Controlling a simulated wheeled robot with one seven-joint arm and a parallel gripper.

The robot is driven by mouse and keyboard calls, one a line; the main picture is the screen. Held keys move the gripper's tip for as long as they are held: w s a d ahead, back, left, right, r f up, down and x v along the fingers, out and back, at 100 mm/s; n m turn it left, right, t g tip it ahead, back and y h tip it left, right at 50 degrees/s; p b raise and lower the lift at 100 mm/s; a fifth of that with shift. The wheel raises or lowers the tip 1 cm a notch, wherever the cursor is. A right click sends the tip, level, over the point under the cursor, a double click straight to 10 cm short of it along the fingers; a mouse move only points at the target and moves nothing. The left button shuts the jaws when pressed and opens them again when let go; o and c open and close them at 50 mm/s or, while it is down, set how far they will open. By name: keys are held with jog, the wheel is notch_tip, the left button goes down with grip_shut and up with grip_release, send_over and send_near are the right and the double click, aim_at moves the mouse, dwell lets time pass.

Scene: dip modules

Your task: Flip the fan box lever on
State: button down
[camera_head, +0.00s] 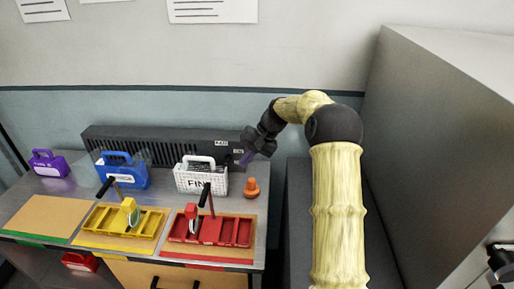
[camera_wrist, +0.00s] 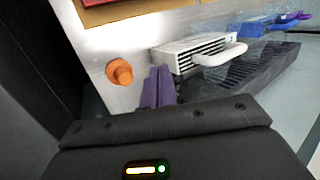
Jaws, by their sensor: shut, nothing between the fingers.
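The fan box (camera_head: 160,145) is a long dark box with a slatted front, standing at the back of the metal table against the wall. Small pale labels sit near its right end. My gripper (camera_head: 246,158) is at that right end, its purple fingers pointing down and left. I cannot tell whether they touch the box. The lever cannot be made out; my gripper may cover it. In the wrist view the purple fingers of my gripper (camera_wrist: 157,88) are together and empty, and the dark slatted fan box (camera_wrist: 255,70) runs off behind the white basket.
A white basket (camera_head: 201,181) stands in front of the fan box, with an orange knob (camera_head: 251,189) to its right. Blue (camera_head: 121,175) and purple (camera_head: 50,165) carriers stand to the left. Yellow (camera_head: 145,222) and red (camera_head: 238,232) trays lie in front. A grey cabinet (camera_head: 450,110) rises at right.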

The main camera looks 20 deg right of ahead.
jog(key=s+a+f+n+t+h, duration=0.1)
jog(key=s+n+h, duration=0.2)
jog(key=s, duration=2.7)
jog(key=h, duration=0.3)
jog(key=shift+s+a+f+n+t, duration=0.15)
jog(key=shift+s+n+t, duration=0.15)
jog(key=shift+t, duration=0.1)
